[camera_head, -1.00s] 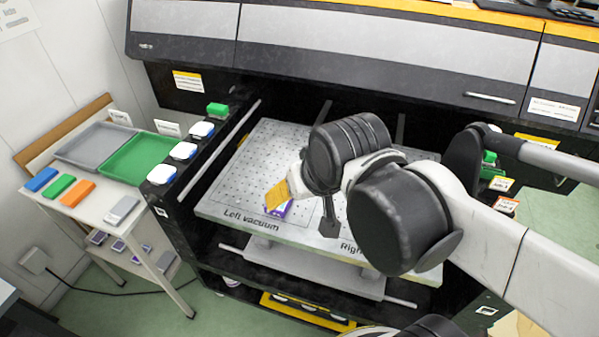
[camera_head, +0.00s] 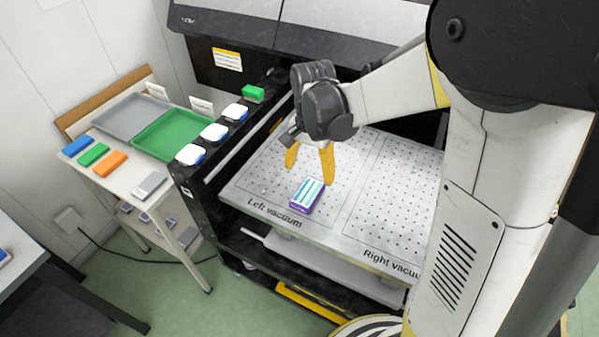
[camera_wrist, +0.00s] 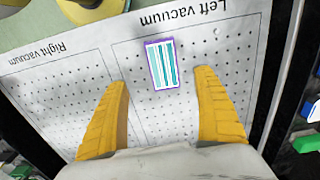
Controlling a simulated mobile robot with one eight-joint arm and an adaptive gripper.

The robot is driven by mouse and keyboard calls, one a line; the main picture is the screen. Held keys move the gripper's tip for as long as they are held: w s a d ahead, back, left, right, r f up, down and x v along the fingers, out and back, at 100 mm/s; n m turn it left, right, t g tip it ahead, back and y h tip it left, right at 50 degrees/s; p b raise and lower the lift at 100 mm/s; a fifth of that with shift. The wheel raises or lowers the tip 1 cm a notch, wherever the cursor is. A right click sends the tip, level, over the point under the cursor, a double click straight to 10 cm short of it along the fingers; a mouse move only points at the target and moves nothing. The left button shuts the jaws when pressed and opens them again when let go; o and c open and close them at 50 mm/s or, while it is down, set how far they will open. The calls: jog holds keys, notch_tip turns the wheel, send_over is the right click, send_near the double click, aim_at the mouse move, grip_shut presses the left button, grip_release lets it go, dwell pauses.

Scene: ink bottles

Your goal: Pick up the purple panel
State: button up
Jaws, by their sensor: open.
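The purple panel (camera_head: 307,195) is a small block with a purple edge and a white, teal-striped top. It lies on the left vacuum half of the perforated bed (camera_head: 258,186), near the front label. It also shows in the wrist view (camera_wrist: 162,66), ahead of and between the fingertips. My gripper (camera_head: 310,162) is open, with two yellow fingers pointing down behind the panel. In the wrist view my gripper (camera_wrist: 162,84) has nothing between its fingers. The fingers appear apart from the panel.
A white side table (camera_head: 120,181) at left carries a grey tray (camera_head: 116,103), a green tray (camera_head: 170,135) and blue, green and orange blocks. Several white-topped blocks line the machine's black left edge. The bed around the panel is clear.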

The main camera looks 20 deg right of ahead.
aim_at(308, 192)
notch_tip(308, 192, down, 6)
jog(key=shift+w+r+b, duration=0.1)
jog(key=shift+r+b, duration=0.05)
jog(key=shift+b, duration=0.85)
jog(key=f+b, duration=0.2)
jog(key=f, duration=0.1)
jog(key=w+f, duration=0.1)
jog(key=f, duration=0.1)
jog(key=shift+d+b, duration=0.1)
jog(key=shift+b, duration=0.3)
jog(key=shift+s, duration=0.1)
jog(key=c, duration=1.3)
